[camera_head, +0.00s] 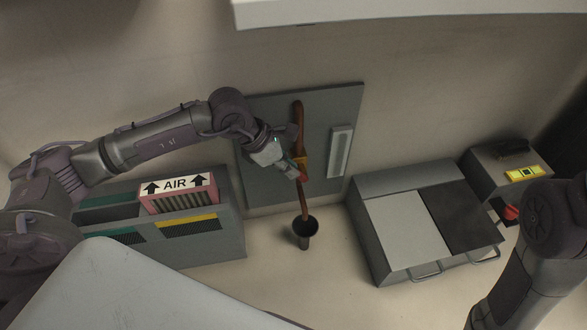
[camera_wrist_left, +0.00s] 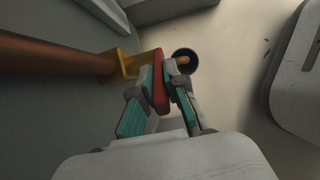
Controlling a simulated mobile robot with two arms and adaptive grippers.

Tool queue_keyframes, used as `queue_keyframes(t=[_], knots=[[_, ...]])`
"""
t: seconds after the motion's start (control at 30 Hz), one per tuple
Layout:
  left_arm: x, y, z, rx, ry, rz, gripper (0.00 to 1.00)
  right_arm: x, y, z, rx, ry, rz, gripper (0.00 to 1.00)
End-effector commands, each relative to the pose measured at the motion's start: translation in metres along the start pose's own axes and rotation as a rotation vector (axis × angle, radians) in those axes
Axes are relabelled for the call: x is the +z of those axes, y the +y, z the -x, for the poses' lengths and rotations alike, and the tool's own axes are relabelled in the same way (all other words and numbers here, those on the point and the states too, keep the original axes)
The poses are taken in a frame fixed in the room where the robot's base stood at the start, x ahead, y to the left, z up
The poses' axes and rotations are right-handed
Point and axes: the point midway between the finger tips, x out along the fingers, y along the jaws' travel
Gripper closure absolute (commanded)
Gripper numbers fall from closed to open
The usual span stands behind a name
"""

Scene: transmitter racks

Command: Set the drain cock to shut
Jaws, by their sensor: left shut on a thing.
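The drain cock has a brass body (camera_wrist_left: 128,64) on a vertical copper pipe (camera_head: 298,118) in front of a grey wall panel (camera_head: 332,108). Its red handle (camera_wrist_left: 160,88) sits between the fingers of my left gripper (camera_wrist_left: 161,86), which is shut on it. In the wrist view the handle lies across the line of the pipe. In the head view the left gripper (camera_head: 291,170) comes from the left and covers part of the cock; a bit of red shows at its tip. My right gripper is out of view.
A dark drain cup (camera_head: 305,228) stands under the pipe's lower end. A white gauge strip (camera_head: 340,152) is on the panel. An AIR filter unit (camera_head: 180,192) stands left, a grey cabinet with handles (camera_head: 375,235) right, and a smaller box (camera_head: 500,172) beyond it.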

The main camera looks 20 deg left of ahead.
Motion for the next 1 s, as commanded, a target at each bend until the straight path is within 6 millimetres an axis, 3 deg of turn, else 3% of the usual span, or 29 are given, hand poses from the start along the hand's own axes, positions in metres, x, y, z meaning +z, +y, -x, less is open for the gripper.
queue_keyframes(t=[0.7, 0.73, 0.87, 1.0], knots=[[-0.0060, 0.0006, -0.0004, 0.001, -0.095, 0.000, 1.00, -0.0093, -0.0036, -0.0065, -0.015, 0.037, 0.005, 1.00], [-0.0060, 0.0006, -0.0005, 0.001, -0.095, 0.000, 0.86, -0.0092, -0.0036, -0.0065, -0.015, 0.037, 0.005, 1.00], [-0.0061, 0.0005, -0.0005, 0.001, -0.095, 0.000, 0.65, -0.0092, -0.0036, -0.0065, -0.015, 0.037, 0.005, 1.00], [-0.0060, 0.0004, -0.0006, 0.000, -0.095, 0.000, 0.62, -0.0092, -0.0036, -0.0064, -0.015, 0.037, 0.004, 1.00]])
